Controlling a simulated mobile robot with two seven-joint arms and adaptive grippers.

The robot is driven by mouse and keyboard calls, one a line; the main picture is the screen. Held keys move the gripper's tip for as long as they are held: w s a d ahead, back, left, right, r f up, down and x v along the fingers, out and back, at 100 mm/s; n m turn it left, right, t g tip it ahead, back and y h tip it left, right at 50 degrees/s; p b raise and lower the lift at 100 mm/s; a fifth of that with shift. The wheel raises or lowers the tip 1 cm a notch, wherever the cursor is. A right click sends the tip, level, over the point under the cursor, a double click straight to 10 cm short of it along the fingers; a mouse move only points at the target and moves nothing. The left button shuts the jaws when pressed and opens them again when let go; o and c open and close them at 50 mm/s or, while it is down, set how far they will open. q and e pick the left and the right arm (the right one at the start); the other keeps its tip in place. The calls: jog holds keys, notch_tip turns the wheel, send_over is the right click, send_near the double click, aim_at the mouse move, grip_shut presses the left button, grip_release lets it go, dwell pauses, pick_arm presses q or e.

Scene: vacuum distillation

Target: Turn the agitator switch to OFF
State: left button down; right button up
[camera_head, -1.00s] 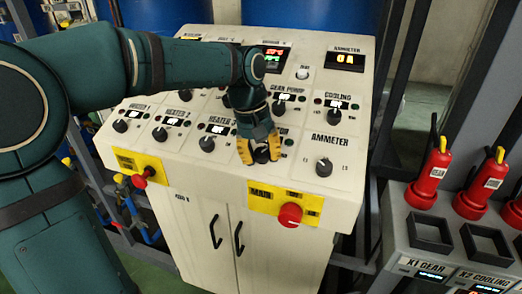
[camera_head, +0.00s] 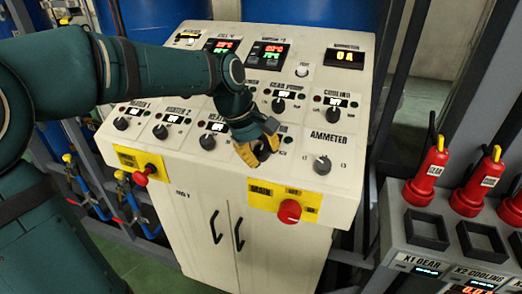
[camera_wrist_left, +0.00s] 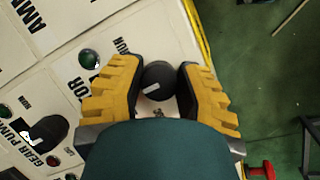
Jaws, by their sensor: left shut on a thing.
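The agitator switch is a round black knob with a white pointer line. It shows in the left wrist view (camera_wrist_left: 158,80) between the yellow fingers, beside panel lettering ending in "TOR" and a "RUN" mark. My left gripper (camera_head: 258,152) is shut on this knob, with a finger on either side, as the left wrist view (camera_wrist_left: 155,88) also shows. In the head view, the gripper and wrist hide most of the switch and its label. The white pointer line slants towards the lower left in the left wrist view. My right gripper is not in view.
The ammeter knob (camera_head: 322,165) is right of my gripper, and the heater 3 knob (camera_head: 208,142) is left. A red main button (camera_head: 290,211) sits just below on a yellow plate.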

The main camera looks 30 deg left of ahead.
pick_arm(q)
jog(key=shift+f, duration=0.15)
jog(key=c, duration=0.6)
grip_release()
jog(key=shift+r, duration=0.2)
jog(key=shift+a+r, duration=0.1)
jog(key=shift+r, duration=0.15)
jog(key=v, duration=1.1)
jog(key=shift+s, duration=0.1)
